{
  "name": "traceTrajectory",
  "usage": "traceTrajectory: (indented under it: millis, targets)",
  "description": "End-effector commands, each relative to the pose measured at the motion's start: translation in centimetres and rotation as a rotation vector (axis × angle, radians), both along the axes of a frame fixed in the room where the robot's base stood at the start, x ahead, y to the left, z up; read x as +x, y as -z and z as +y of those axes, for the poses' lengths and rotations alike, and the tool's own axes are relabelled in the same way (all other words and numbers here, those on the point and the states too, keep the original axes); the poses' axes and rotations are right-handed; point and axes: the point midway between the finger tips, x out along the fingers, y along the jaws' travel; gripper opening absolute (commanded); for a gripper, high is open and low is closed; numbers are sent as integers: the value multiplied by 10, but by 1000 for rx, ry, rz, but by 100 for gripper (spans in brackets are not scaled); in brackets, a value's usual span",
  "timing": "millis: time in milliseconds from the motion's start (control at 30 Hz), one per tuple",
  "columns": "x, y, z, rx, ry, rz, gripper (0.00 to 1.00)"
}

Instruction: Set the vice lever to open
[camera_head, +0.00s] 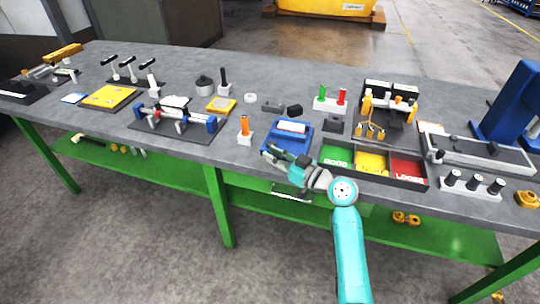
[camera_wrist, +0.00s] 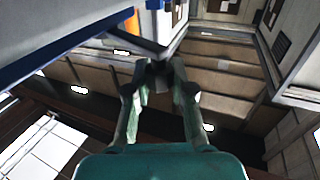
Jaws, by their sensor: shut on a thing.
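A blue vice (camera_head: 302,139) holding a pale part stands at the front edge of the bench. In the wrist view its blue side (camera_wrist: 75,30) runs across the upper left. My gripper (camera_head: 274,154) is at the vice's front left, at the bench edge. The wrist view looks upward past my two fingers (camera_wrist: 157,78), which are shut on a dark end at the tip of a grey bar, seemingly the vice lever (camera_wrist: 138,42). In the head view my gripper mostly hides the lever, so its setting cannot be read.
A sorting tray (camera_head: 345,172) with green, yellow and red compartments lies just right of my gripper. An orange-handled tool (camera_head: 245,126) stands in a white block to the left. The bench (camera_head: 215,150) is clear at its front edge left of the vice.

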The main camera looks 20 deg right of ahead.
Motion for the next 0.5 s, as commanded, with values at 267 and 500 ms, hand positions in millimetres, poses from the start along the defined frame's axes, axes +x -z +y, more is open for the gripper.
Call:
traceTrajectory:
  millis: [267, 500]
  targets:
    - [-1, 1, -3, 0, -20, -1, 0]
    - [-1, 0, -3, 0, -19, -1, 49]
